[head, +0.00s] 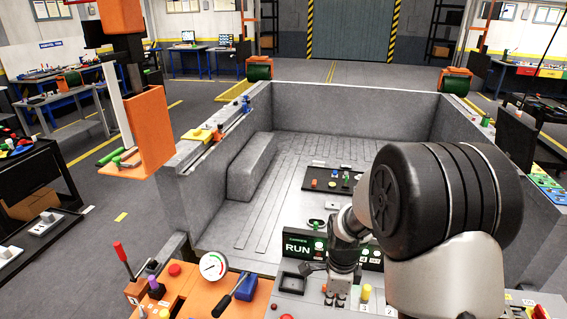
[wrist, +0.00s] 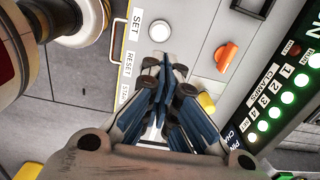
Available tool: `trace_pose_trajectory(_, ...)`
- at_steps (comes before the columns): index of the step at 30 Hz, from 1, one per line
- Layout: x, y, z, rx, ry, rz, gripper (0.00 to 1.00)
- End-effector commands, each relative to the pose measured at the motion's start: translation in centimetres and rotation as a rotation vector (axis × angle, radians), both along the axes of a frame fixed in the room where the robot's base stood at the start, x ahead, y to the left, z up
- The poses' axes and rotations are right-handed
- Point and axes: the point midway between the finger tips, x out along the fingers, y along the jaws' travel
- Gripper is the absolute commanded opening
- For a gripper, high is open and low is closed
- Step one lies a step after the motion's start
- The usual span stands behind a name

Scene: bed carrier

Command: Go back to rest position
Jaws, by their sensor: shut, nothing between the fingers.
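My gripper (head: 338,297) is low over the grey control console in front of the carrier bed. In the wrist view my gripper (wrist: 164,70) is shut, its blue fingers together with nothing between them. The fingertips are just below a white round button (wrist: 159,31) beside the SET and RESET labels. I cannot tell whether they touch the panel. My arm reaches in from the right of the head view and hides part of the console.
The black RUN display (head: 298,247) stands right behind the gripper; its green lights (wrist: 275,112) show at right in the wrist view. An orange switch (wrist: 227,56) is near the fingers. A gauge (head: 213,265) and levers stand left. The grey-walled carrier bed (head: 355,101) lies beyond.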

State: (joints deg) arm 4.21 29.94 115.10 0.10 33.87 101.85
Motion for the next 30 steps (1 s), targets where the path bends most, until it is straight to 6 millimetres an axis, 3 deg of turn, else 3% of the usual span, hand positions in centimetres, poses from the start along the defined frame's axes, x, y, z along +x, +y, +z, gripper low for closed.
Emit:
trace_pose_trajectory(7, -2.6, 0.8, 7.5, -0.029, -0.091, 0.371, 0.00)
trace_pose_trajectory(15, -9.8, 2.0, 15.1, -0.128, -0.192, 0.955, 0.00)
trace_pose_trajectory(19, -13.7, 2.4, 17.2, -0.198, -0.232, 1.234, 0.00)
trace_pose_trajectory(24, -18.5, 2.8, 18.2, -0.301, -0.262, 1.554, 0.00)
trace_pose_trajectory(30, -21.5, 3.0, 18.2, -0.378, -0.268, 1.774, 0.00)
